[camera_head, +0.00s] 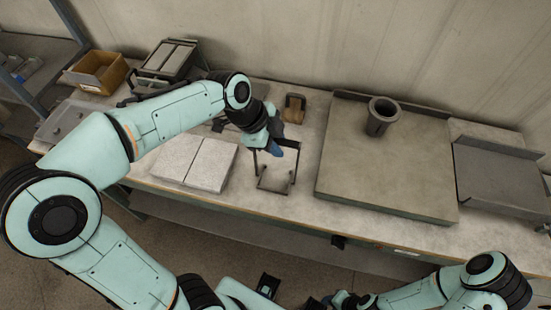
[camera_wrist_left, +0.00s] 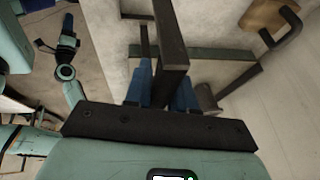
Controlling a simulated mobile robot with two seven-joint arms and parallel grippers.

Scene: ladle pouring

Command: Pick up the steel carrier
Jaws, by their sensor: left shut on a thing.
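The steel carrier is a dark open frame (camera_head: 295,168) with upright sides and a top bar, near the middle of the table in the head view. My left gripper (camera_head: 273,148) reaches it from above and is shut on its top bar. In the left wrist view the carrier's dark bar (camera_wrist_left: 170,40) passes between the blue fingers of my left gripper (camera_wrist_left: 158,88). I cannot tell whether the carrier's base touches the table. My right gripper (camera_wrist_left: 68,25) hangs away from the table in the left wrist view; its finger opening is unclear.
Two pale slabs (camera_head: 195,162) lie left of the carrier. A brown block with a handle (camera_head: 294,108) stands behind it. A large grey plate (camera_head: 385,165) with a dark cup (camera_head: 381,115) lies to the right, and a dark tray (camera_head: 500,178) is further right. A cardboard box (camera_head: 96,73) is at back left.

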